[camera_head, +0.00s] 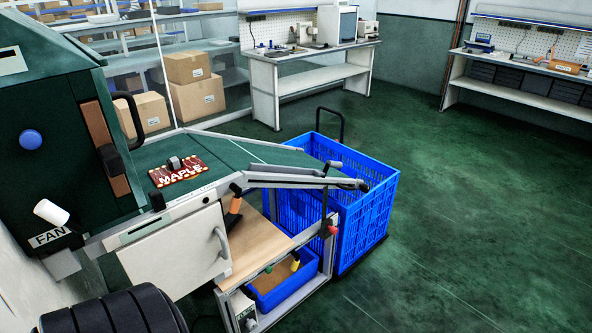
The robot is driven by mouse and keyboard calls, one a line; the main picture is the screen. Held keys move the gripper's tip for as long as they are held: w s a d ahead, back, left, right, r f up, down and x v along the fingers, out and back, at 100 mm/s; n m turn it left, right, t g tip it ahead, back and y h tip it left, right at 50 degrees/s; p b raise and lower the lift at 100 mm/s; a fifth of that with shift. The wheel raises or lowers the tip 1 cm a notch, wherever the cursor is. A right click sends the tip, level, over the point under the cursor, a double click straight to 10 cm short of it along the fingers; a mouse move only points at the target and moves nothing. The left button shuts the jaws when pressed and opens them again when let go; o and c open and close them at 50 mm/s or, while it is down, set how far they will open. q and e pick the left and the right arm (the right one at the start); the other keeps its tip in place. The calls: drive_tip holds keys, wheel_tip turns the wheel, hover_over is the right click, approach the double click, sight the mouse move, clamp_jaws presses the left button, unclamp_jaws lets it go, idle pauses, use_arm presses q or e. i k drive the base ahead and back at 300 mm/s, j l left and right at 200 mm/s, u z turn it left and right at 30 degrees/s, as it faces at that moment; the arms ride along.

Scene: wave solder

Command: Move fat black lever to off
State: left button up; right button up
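The green machine (50,130) fills the left side, with a conveyor (215,150) running out to the right. A short, thick black piece (157,201) juts from the machine's front edge and may be the fat black lever; I cannot tell its setting. A thin upright rod with a black knob (326,167) stands at the conveyor's right end. A white knob (51,212) sits above a FAN label. Neither of my grippers is in view.
A red MAPLE board (178,173) lies on the conveyor. A large blue crate (365,215) stands at its end, and a small blue bin (283,291) sits beneath. Workbenches (264,75) line the back. The green floor at right is clear.

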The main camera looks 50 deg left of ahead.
sight(250, 294)
drive_tip(key=i+u, duration=0.35)
drive_tip(key=i+l+u, duration=0.35)
drive_tip(key=i, duration=0.15)
drive_tip(key=i+l+u, duration=0.35)
drive_tip(key=i+j, duration=0.05)
drive_tip(key=j, duration=0.05)
